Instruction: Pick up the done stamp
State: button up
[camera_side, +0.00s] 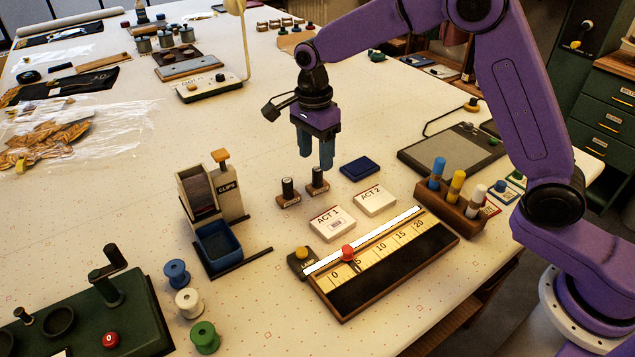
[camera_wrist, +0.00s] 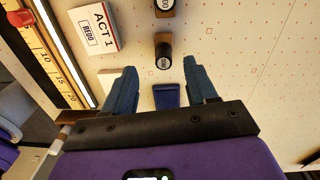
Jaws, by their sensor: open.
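Two small stamps with black handles and wooden bases stand upright on the table, one at left (camera_side: 288,190) and one at right (camera_side: 317,181). Their labels are too small to read, so I cannot tell which is the done stamp. In the wrist view the nearer stamp (camera_wrist: 163,55) shows just beyond and between the fingertips; the other stamp (camera_wrist: 165,5) is cut off at the top edge. My gripper (camera_side: 316,160) is open and empty, pointing down above the right stamp, close to its handle top.
A blue ink pad (camera_side: 360,169) lies right of the stamps. ACT 1 (camera_side: 332,223) and ACT 2 (camera_side: 375,200) boxes lie in front, before a ruled slider board (camera_side: 400,263).

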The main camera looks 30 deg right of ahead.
aim_at(317, 169)
jog(key=shift+w+d+f, duration=0.1)
jog(key=shift+d+f, duration=0.05)
jog(key=shift+f, duration=1.5)
jog(key=shift+w+d+f, duration=0.1)
jog(key=shift+d+f, duration=0.05)
jog(key=shift+f, duration=1.5)
grip_shut()
